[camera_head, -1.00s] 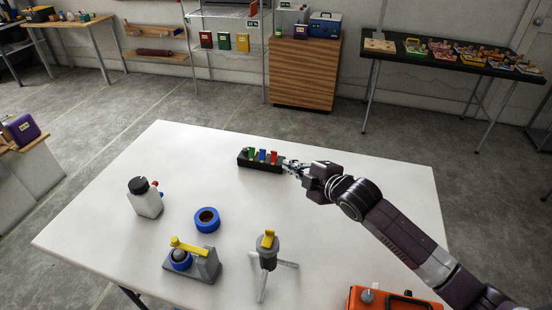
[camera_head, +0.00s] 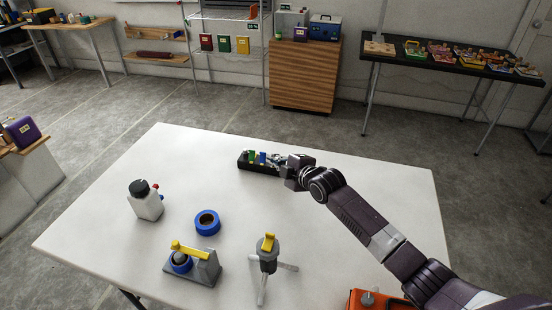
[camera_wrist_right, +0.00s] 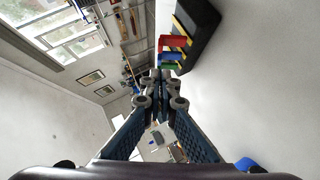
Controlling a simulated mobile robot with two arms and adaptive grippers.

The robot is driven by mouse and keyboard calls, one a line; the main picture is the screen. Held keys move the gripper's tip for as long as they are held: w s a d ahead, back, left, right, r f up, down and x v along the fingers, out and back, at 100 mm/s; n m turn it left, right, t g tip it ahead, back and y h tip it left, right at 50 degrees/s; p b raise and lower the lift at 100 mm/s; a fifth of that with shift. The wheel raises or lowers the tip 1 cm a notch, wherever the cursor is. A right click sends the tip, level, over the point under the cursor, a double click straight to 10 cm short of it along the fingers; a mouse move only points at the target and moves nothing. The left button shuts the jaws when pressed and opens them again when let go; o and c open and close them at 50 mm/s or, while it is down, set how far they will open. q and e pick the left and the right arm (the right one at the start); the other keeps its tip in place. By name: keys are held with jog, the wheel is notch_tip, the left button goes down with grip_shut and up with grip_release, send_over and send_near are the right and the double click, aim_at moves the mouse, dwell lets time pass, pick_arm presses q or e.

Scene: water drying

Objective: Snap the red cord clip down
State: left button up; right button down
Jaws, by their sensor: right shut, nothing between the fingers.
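A black cord holder (camera_head: 243,162) lies on the white table, its right part hidden by my right gripper. Its green clip (camera_head: 250,155) and blue clip (camera_head: 262,157) stand up. The red clip is hidden in the head view. In the right wrist view the red clip (camera_wrist_right: 172,40) sticks out from the black body (camera_wrist_right: 205,35), above the green clip (camera_wrist_right: 170,67). My right gripper (camera_head: 280,160) is at the holder's right end, shut and empty; its fingertips (camera_wrist_right: 160,92) meet in the wrist view. I cannot tell whether they touch the red clip. My left gripper is out of view.
On the table are a white bottle (camera_head: 147,205), a blue tape roll (camera_head: 207,229), a grey dispenser with a yellow lever (camera_head: 207,268), a small tripod (camera_head: 268,260) and an orange case (camera_head: 358,298). The table around the holder is clear.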

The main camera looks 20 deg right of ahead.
jog(key=shift+w+d+f, duration=0.75)
jog(key=shift+w+d, duration=0.05)
jog(key=shift+w, duration=0.2)
